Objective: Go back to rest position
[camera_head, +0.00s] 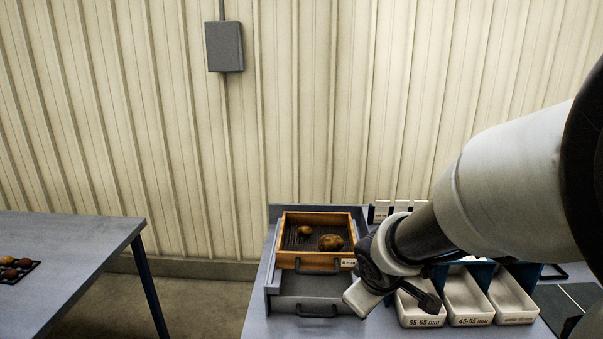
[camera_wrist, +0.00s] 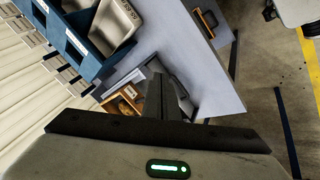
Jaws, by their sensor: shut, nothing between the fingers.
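My gripper (camera_wrist: 160,85) shows in the wrist view with its dark fingers together and nothing between them. In the head view my arm reaches in from the right, and its wrist end hangs in front of the grader table, between the wooden tray and the white bins. The fingers are hard to make out there. The wooden tray (camera_head: 317,265) sits on the grey grader stand and holds two potatoes, a small one (camera_head: 305,231) and a larger one (camera_head: 331,242). Part of a wooden tray (camera_wrist: 116,106) also shows beyond the fingers in the wrist view.
White bins labelled 55-65 mm (camera_head: 421,313), 45-55 mm (camera_head: 468,307) and a smaller size (camera_head: 513,300) stand close to my wrist. A grey drawer (camera_head: 310,292) with a handle is below the tray. A second table (camera_head: 75,245) at left carries a dark rack (camera_head: 17,270). Floor between tables is clear.

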